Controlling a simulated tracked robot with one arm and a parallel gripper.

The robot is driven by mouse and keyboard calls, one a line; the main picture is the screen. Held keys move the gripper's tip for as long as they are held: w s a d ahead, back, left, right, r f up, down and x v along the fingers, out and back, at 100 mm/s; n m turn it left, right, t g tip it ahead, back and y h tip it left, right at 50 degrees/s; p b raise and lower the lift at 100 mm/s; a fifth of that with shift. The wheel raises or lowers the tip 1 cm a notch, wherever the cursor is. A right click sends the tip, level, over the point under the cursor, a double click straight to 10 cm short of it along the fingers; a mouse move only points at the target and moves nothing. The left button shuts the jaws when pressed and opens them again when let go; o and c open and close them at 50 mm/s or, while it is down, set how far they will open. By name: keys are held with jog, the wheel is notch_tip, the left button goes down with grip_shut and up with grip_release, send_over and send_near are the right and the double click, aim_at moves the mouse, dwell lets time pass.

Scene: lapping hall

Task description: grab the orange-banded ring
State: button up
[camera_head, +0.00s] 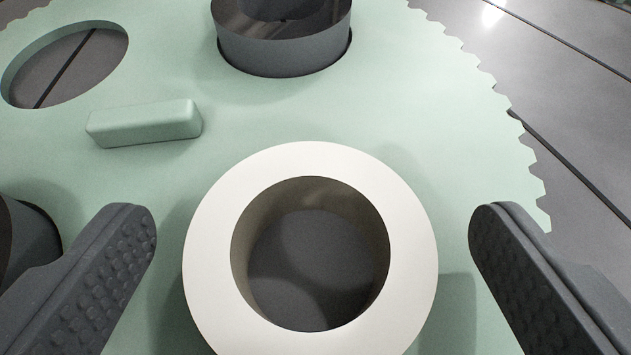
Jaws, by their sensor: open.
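No orange band shows on any ring in view. A thick ring with a pale cream top face (210,265) stands in the lower middle, close to the camera. Its outer side is hidden from this steep angle, so I cannot tell whether it carries a band. Its wide bore shows a dark floor. My gripper (312,215) is open, with one dark studded finger to the left of the cream ring and one to the right. There is a visible gap on both sides, and neither finger appears to touch it.
A pale green toothed plate (400,110) lies under the ring. A dark grey ring (285,52) sits in a hole in it at the top. An empty round hole (65,65) is at upper left, with a green raised block (145,123) below it. A dark round part (28,240) is partly cut off at the left edge.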

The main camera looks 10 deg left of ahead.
jog(key=shift+w+f, duration=0.2)
jog(key=shift+w, duration=0.1)
jog(key=c, duration=1.3)
jog(key=shift+r, duration=0.1)
